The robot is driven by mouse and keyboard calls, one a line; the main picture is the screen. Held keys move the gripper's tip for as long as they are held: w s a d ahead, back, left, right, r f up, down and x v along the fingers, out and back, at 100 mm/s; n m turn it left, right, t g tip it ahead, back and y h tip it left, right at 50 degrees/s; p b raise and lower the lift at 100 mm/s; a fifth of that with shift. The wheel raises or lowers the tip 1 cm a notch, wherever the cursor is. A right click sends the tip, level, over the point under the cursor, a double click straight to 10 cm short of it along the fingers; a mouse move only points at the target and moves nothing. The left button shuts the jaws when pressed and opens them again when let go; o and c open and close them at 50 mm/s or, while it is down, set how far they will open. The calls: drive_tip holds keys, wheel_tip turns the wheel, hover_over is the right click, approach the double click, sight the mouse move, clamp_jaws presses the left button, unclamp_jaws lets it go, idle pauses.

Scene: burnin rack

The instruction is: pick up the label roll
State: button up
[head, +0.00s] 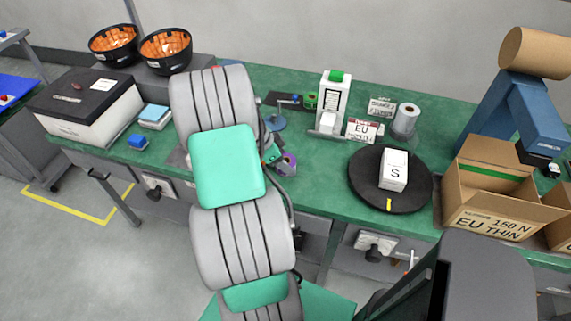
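A whitish-grey roll (405,118) stands upright on the green bench, behind the black turntable, and looks like the label roll. My gripper (271,153) is mostly hidden behind my forearm.
A black turntable (365,199) bears a white box marked S (394,169). An open cardboard box (484,205) stands at right, below a blue dispenser (506,113). A white case (78,118) is at left.

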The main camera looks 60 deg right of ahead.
drive_tip(key=c, duration=0.8)
drive_tip(key=shift+r, duration=0.15)
drive_tip(key=shift+c, duration=0.2)
